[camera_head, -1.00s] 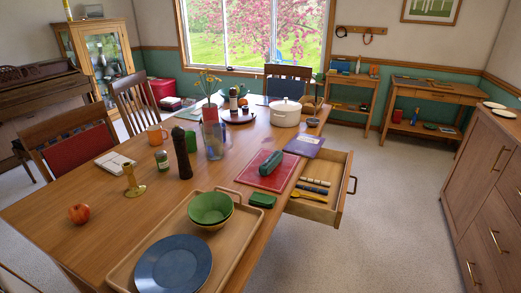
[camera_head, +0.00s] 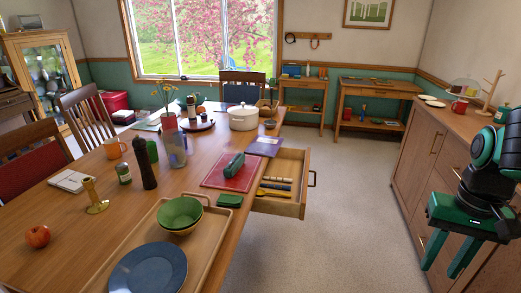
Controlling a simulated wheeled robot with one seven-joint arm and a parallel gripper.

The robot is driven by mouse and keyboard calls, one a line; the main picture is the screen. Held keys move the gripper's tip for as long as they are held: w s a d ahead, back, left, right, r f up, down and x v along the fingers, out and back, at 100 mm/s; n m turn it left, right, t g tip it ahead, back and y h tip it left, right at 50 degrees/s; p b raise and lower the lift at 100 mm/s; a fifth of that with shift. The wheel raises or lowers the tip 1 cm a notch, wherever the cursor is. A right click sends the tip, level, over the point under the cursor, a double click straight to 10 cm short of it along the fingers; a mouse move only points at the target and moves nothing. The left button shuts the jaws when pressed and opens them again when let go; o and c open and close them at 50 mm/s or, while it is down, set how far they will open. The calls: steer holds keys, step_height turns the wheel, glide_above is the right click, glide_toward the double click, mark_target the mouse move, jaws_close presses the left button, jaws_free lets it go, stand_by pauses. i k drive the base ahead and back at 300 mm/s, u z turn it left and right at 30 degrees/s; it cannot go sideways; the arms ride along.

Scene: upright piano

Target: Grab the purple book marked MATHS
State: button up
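A purple book (camera_head: 265,147) lies on the far right part of the long wooden table (camera_head: 215,236), near its right edge and close to the white pot. Pale marks show on its cover, but they are too small to read. My gripper (camera_head: 448,268) is at the right of the view, in front of the wooden cabinet, pointing down. Its two green fingers are apart with nothing between them. It is well away from the book.
An open drawer (camera_head: 311,197) sticks out from the table's right side, below the book. A red mat (camera_head: 213,181) bears a dark green case (camera_head: 231,166). A white pot (camera_head: 243,118) stands behind the book. The floor (camera_head: 350,200) between table and cabinet (camera_head: 408,150) is clear.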

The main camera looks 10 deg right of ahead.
mark_target(262, 145)
steer(key=u, duration=0.05)
steer(key=i, duration=1)
steer(key=z, duration=0.1)
